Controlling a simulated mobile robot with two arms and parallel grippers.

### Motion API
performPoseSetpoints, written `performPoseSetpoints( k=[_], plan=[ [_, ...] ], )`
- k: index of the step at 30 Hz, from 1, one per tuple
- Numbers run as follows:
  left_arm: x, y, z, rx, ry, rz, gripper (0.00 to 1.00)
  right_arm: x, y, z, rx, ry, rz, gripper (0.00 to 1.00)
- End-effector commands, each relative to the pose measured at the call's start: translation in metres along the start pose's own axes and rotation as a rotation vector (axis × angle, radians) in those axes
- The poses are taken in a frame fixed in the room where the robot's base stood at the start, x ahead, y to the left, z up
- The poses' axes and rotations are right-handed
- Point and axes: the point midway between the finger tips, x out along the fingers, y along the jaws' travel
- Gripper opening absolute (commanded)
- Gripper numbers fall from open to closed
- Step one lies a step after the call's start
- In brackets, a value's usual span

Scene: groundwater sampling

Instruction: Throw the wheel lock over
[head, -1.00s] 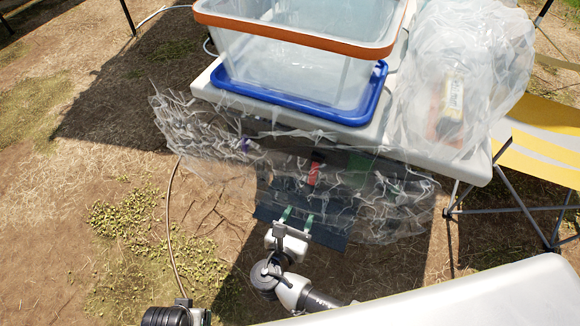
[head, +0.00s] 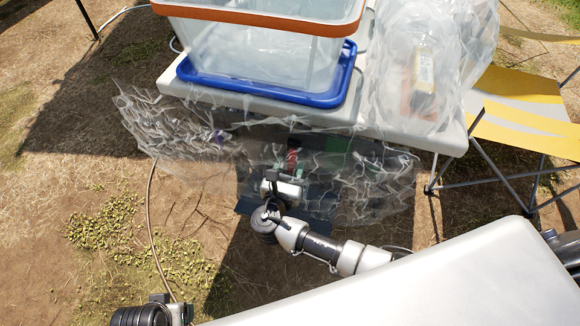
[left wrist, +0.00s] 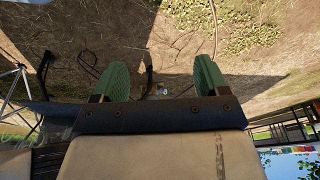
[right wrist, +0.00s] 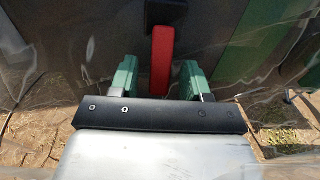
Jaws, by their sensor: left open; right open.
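A red lever (right wrist: 162,60), which looks like the wheel lock, hangs from a black mount (right wrist: 166,12) on a dark panel in the right wrist view. In the head view the red lever (head: 293,158) shows through crinkled clear plastic, below the table edge. My right gripper (head: 284,176) is just in front of it. In the right wrist view the right gripper (right wrist: 157,75) is open, its green fingers on either side of the lever's lower part with gaps visible. My left gripper (left wrist: 164,72) is open and empty over the ground. The wheel itself cannot be made out.
Clear plastic sheeting (head: 180,140) hangs around the panel. A clear tub with an orange rim (head: 260,17) stands in a blue tray (head: 265,92) on the white table (head: 385,130). A bagged item (head: 424,72) lies beside it. A yellow folding chair (head: 520,125) stands right.

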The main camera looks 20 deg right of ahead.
Motion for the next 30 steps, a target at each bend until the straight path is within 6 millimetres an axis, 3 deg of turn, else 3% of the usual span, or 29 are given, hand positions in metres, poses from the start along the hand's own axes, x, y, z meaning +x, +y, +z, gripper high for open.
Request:
performPoseSetpoints(
  k=[5,14,22,30],
  plan=[
    [0.000,0.000,0.000,0.000,0.000,0.000,0.74,0.000,0.000,0.000,0.000,0.000,0.000,0.47],
    [0.000,0.000,0.000,0.000,0.000,0.000,0.74,0.000,0.000,0.000,0.000,0.000,0.000,0.01],
    [0.002,0.000,-0.001,0.000,0.004,0.000,0.74,-0.001,0.000,0.001,0.000,0.008,0.000,0.00],
    [0.049,0.002,0.018,0.005,-0.035,0.005,0.74,-0.003,0.000,0.005,0.000,0.055,-0.001,0.00]
  ],
)
